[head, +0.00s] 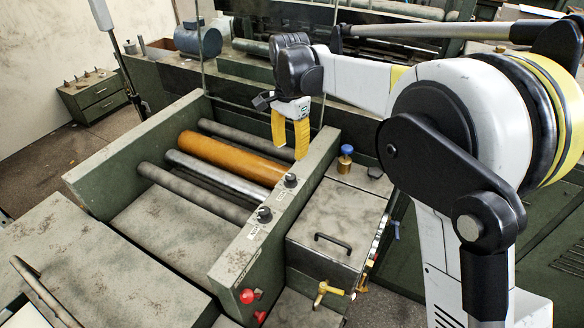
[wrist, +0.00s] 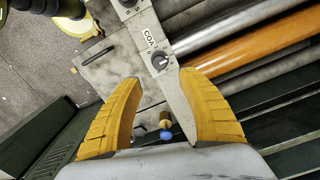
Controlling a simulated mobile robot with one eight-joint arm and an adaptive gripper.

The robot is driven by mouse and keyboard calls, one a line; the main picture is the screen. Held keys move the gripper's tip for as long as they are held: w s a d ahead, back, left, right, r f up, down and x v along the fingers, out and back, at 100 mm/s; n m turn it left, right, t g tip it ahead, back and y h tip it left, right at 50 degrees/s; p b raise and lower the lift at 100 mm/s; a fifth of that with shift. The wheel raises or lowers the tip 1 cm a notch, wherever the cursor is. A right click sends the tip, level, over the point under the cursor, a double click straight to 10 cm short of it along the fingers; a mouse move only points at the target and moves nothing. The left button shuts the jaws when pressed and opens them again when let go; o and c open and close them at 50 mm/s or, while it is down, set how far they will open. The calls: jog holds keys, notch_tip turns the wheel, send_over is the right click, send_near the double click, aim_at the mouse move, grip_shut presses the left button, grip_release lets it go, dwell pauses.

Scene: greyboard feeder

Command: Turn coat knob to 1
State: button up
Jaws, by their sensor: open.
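The coat knob (wrist: 160,62) is a dark round dial on the sloped green-grey rail, beside a white label (wrist: 150,38) that reads COAT. A pale mark shows on the knob's lower right side, but I cannot read which number it points to. In the head view the knob (head: 290,181) is the farther of two on the rail. My gripper (wrist: 159,77) has yellow fingers, open and empty. In the wrist view the knob shows between and just beyond the fingertips. In the head view my gripper (head: 290,150) hangs above the rail, apart from the knob.
A second dark knob (head: 264,215) sits nearer on the same rail. An orange roller (head: 232,158) and grey rollers lie left of the rail. A blue-capped brass fitting (head: 345,158) stands to its right. Red buttons (head: 248,296) are on the rail's near end.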

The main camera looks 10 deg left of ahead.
aim_at(291, 176)
notch_tip(291, 176, down, 10)
jog(key=shift+f+b, duration=0.2)
jog(key=shift+b, duration=0.85)
grip_shut()
